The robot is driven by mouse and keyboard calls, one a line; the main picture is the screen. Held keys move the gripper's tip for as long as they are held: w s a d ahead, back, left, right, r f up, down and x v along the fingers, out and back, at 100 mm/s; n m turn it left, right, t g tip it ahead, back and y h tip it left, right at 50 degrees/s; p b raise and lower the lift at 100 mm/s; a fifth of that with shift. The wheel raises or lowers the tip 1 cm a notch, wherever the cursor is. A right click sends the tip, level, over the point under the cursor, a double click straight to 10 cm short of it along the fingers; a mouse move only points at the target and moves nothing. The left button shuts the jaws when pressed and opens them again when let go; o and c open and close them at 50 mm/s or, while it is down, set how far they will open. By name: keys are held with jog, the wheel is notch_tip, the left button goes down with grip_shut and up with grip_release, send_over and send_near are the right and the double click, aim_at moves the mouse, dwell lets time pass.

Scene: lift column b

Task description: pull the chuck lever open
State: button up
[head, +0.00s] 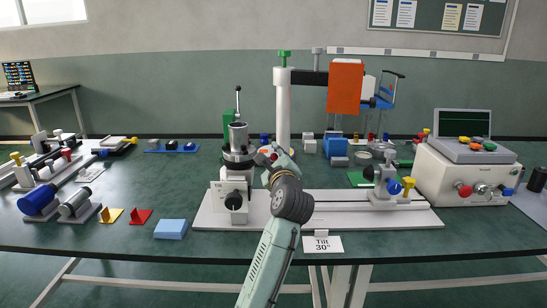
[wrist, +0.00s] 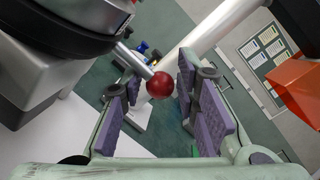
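The chuck lever is a grey metal rod (wrist: 134,60) ending in a red ball knob (wrist: 160,85). In the wrist view it comes from the dark round chuck body (wrist: 75,28) at the upper left. My gripper (wrist: 160,80) is open, with purple pads on both sides of the knob and a visible gap on each side. Whether the knob is fully between the pads or just beyond the tips is hard to tell. In the head view my gripper (head: 271,156) is right beside the chuck (head: 238,160), and my wrist hides much of the lever.
The chuck stands on a grey-white base (head: 232,195) on a long white plate (head: 330,207). A white column (head: 282,110) with an orange block (head: 345,86) rises behind my gripper. A blue block (head: 170,229) and a "Tilt 30°" card (head: 322,244) are near the table's front edge.

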grip_shut()
jog(key=shift+r, duration=0.2)
dwell(0.4)
